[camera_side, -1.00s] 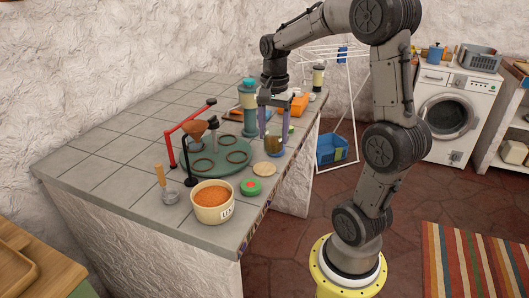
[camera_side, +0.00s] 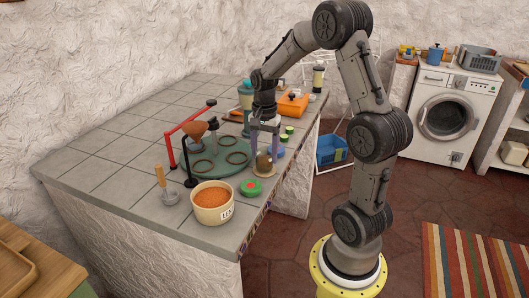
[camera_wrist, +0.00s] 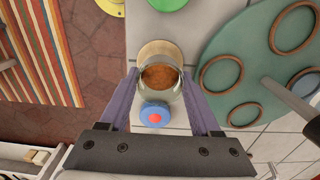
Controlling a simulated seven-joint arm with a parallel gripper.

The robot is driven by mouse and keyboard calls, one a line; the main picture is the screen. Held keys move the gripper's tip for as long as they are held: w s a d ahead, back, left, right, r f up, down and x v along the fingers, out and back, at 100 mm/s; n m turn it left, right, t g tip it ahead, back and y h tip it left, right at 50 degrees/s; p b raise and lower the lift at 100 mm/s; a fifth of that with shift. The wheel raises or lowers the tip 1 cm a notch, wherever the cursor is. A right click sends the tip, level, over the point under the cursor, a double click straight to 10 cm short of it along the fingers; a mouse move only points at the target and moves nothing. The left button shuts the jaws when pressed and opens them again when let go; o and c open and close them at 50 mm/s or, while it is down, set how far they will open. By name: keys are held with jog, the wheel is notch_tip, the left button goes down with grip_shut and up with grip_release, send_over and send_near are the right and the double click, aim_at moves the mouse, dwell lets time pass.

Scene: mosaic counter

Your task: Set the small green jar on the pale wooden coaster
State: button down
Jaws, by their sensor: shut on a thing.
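The small greenish glass jar (camera_side: 264,162), with orange-brown contents, is upright between the purple fingers of my gripper (camera_side: 264,152). It also shows in the wrist view (camera_wrist: 160,78), with a finger on either side. The pale wooden coaster (camera_wrist: 157,47) lies under the jar, which overlaps its lower part in the wrist view. In the side view the jar's base is right at the coaster (camera_side: 263,173); I cannot tell whether they touch. My gripper is shut on the jar, pointing down.
A green lid with a red centre (camera_side: 251,187) and a tan pot of orange grains (camera_side: 212,204) stand in front. A blue lid (camera_wrist: 155,114) lies close behind the jar. A round green mat with dark rings (camera_side: 216,167) lies left, near a red-armed stand (camera_side: 172,147).

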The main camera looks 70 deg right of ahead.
jog(key=shift+f, duration=0.15)
jog(key=shift+c, duration=0.5)
grip_release()
notch_tip(320, 180, up, 12)
jog(key=s+a+r+n+t, duration=0.1)
jog(key=s+a+r+n, duration=0.1)
jog(key=a+n, duration=0.3)
jog(key=s+a+r+n+t, duration=0.1)
jog(key=s+a+r+n, duration=0.15)
jog(key=a, duration=0.55)
jog(key=s+a+f+n+t, duration=0.3)
jog(key=s+a+f+n, duration=0.1)
jog(key=s+a+n, duration=0.4)
jog(key=shift+s+a+n+t, duration=0.2)
jog(key=shift+a+n+t, duration=0.1)
jog(key=shift+n, duration=0.95)
